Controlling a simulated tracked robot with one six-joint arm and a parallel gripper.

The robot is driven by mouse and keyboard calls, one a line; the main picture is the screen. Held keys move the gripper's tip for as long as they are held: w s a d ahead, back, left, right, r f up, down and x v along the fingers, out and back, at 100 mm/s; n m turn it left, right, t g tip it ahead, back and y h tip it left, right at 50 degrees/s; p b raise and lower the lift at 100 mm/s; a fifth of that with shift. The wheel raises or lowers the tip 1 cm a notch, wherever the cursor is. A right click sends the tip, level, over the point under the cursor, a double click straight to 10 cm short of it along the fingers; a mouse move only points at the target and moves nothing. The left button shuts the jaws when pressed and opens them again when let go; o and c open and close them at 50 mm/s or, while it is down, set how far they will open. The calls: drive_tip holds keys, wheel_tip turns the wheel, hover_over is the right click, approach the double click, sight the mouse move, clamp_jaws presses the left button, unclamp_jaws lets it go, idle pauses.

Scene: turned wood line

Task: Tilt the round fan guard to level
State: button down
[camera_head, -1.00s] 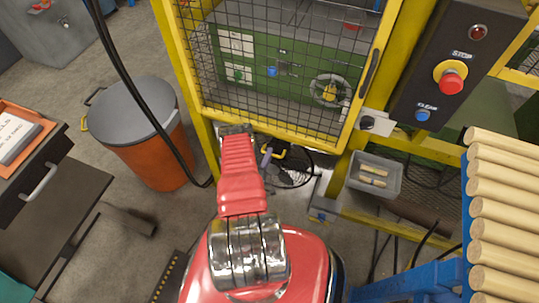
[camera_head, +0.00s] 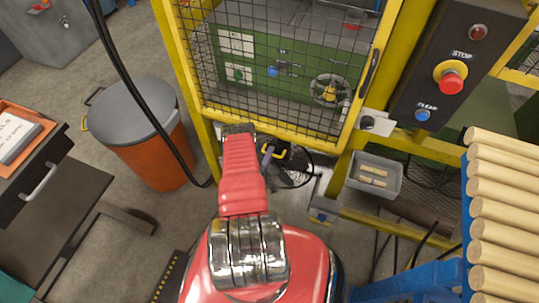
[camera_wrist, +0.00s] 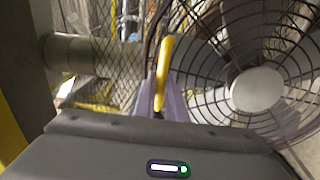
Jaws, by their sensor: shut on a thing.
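The round fan guard (camera_wrist: 256,88) fills the right of the wrist view, with dark wire rings around a pale grey centre disc. It is cut off by the frame's edge. In the head view the guard (camera_head: 297,168) shows small and dark, low behind my red arm and below the yellow cage door. My gripper (camera_wrist: 164,98) has pale purple fingers beside the guard and is shut on a yellow handle (camera_wrist: 166,62). In the head view my arm partly hides the handle (camera_head: 270,153). I cannot tell the guard's exact tilt.
The yellow-framed mesh door (camera_head: 275,75) stands just above. A grey tray (camera_head: 374,176) with wooden pieces is to the right. An orange bin (camera_head: 155,152) stands left, with a black hose before it. Wooden rods (camera_head: 505,205) lie far right.

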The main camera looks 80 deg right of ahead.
drive_tip(key=shift+a+f, duration=0.1)
drive_tip(key=shift+f, duration=0.05)
drive_tip(key=shift+w+a+f, duration=0.1)
drive_tip(key=shift+a+f, duration=0.25)
drive_tip(key=shift+a, duration=0.25)
drive_tip(key=shift+a+f, duration=0.3)
drive_tip(key=shift+a, duration=0.35)
drive_tip(key=shift+w+a+f, duration=0.1)
drive_tip(key=shift+a+f, duration=0.25)
drive_tip(key=shift+a, duration=0.25)
drive_tip(key=c, duration=2.2)
unclamp_jaws()
drive_tip(key=shift+s, duration=0.1)
drive_tip(key=shift+o, duration=0.5)
drive_tip(key=shift+d+r, duration=0.1)
drive_tip(key=shift+r, duration=0.05)
drive_tip(key=w+a, duration=0.1)
drive_tip(key=a, duration=1.2)
drive_tip(key=shift+w+a, duration=0.2)
drive_tip(key=shift+a, duration=0.2)
